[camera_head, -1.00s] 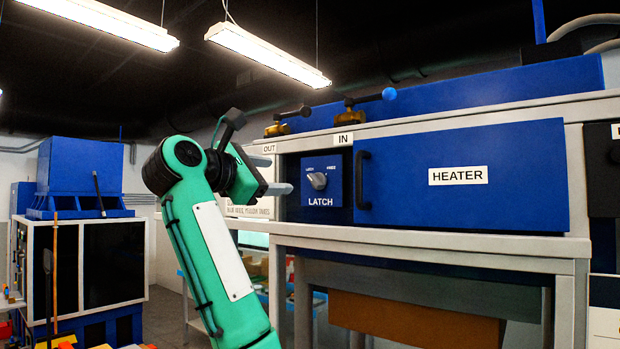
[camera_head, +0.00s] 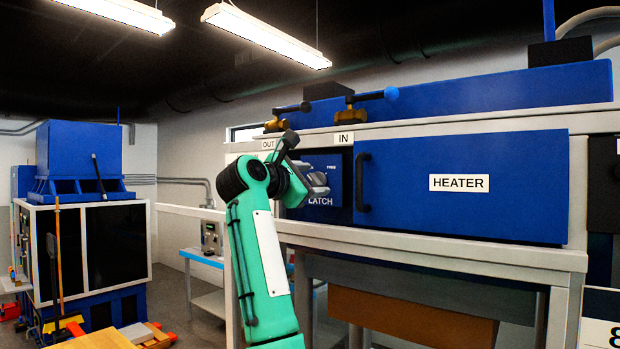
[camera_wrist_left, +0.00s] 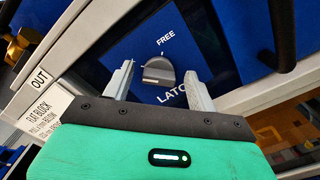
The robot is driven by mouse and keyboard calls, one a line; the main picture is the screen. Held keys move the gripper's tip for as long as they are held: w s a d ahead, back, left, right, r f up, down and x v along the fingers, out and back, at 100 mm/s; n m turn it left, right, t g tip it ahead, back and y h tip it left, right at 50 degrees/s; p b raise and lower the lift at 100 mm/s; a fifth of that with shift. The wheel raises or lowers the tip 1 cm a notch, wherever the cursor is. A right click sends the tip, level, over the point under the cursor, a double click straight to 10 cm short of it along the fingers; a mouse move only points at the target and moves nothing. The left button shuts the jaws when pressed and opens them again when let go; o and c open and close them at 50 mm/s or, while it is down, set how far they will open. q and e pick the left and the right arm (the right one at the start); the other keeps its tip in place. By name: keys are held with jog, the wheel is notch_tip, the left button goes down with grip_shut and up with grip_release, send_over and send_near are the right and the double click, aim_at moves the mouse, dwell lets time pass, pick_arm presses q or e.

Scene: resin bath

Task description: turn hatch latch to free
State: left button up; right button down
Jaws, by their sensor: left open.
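The latch is a grey knob (camera_wrist_left: 158,72) on a blue panel marked LATCH (camera_head: 326,164), left of the hatch; a FREE mark shows above the knob in the left wrist view. I cannot tell exactly where the knob points. My left gripper (camera_head: 318,183) is in front of the panel and hides most of the knob in the head view. In the left wrist view the left gripper (camera_wrist_left: 160,70) is open, one finger on each side of the knob; contact is unclear. The blue HEATER hatch (camera_head: 520,185) with its black handle (camera_head: 362,183) looks closed. My right gripper is not seen.
Brass valves with levers (camera_head: 350,108) stand on top of the heater, above OUT and IN labels. A pale bench frame (camera_head: 430,243) runs under the hatch. A blue and black cabinet (camera_head: 95,250) stands at the far left. Floor between is largely open.

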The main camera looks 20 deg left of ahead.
pick_arm(q)
jog(key=c, duration=1)
